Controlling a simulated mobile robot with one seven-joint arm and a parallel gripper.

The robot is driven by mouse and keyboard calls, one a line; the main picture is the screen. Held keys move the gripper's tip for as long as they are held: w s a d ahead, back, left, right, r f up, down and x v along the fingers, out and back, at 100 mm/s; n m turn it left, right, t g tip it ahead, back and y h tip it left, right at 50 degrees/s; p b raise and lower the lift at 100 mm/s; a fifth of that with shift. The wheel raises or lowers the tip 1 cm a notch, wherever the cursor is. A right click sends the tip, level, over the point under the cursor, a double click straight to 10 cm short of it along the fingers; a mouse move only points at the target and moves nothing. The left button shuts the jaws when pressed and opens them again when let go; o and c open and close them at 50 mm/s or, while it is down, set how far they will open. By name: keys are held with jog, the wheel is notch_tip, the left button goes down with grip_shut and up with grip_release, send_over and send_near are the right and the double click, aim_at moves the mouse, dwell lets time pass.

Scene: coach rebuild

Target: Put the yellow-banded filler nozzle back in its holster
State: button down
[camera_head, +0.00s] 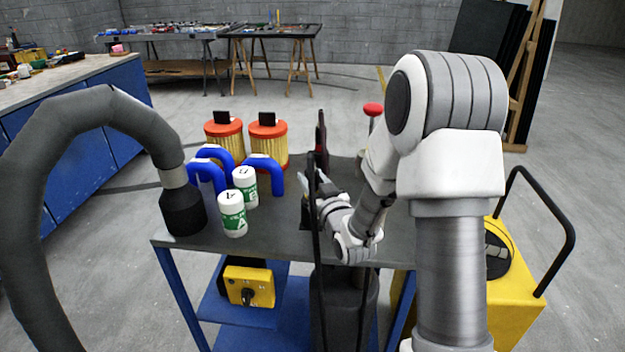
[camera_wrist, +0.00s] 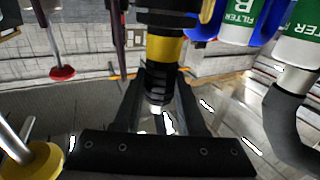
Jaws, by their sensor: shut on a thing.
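The yellow-banded filler nozzle (camera_wrist: 164,48) is dark, with a bright yellow band, in the upper middle of the wrist view. My gripper (camera_wrist: 160,82) is shut on its dark lower part, one finger on each side. In the head view my gripper (camera_head: 318,192) is over the right part of the grey cart top (camera_head: 265,218), mostly hidden by my wrist. The nozzle is hard to make out there. I cannot clearly pick out the holster in either view.
White-and-green filter bottles (camera_head: 232,214), blue bent pipes (camera_head: 264,166) and orange-capped filters (camera_head: 268,140) stand left of my gripper. A red knob (camera_head: 373,110) rises behind. A thick grey hose (camera_head: 85,108) arches at left. A yellow machine (camera_head: 515,305) stands right.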

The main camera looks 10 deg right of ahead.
jog(key=shift+f+b, duration=0.35)
jog(key=shift+b, duration=0.05)
jog(key=shift+c, duration=2)
grip_release()
jog(key=shift+o, duration=0.3)
jog(key=o, duration=0.3)
jog(key=shift+o, duration=0.2)
jog(key=s+d+b, duration=0.1)
jog(key=s+b, duration=0.1)
jog(key=s, duration=0.6)
jog(key=shift+b, duration=0.3)
jog(key=shift+s, duration=0.1)
